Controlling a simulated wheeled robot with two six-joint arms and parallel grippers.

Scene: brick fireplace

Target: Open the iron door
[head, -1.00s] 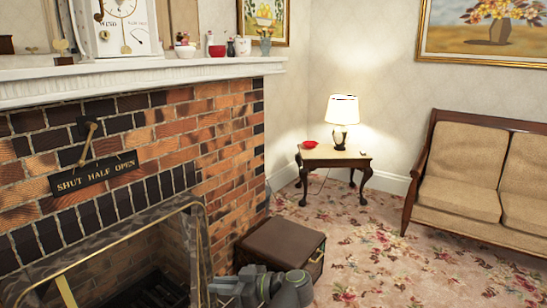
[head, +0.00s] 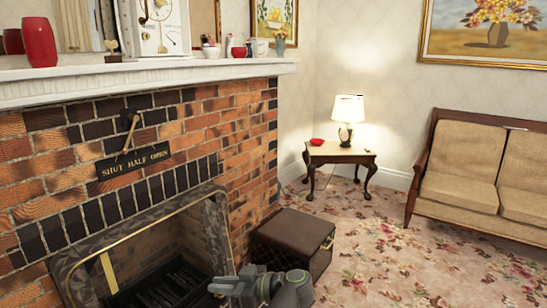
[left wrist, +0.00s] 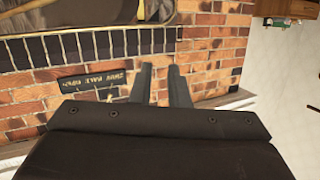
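No iron door can be made out for certain. A black sign (head: 135,161) reading "SHUT HALF OPEN" is on the brick fireplace front. A lever (head: 127,135) hangs above it from a dark mount, its lower end between "SHUT" and "HALF". The sign also shows upside down in the left wrist view (left wrist: 90,80). My left gripper (left wrist: 161,70) has two dark fingers with a narrow gap and nothing between them. They point across the bricks beside the sign, not touching it as far as I can tell. In the head view a grey arm part of mine shows at the bottom; its fingertips are unclear.
The fireplace opening (head: 170,255) has a metal frame and a dark grate. A white mantel (head: 150,78) holds a red vase (head: 39,42) and a clock. A brown box (head: 292,238) stands right of the hearth. Carpet lies clear before the table and sofa.

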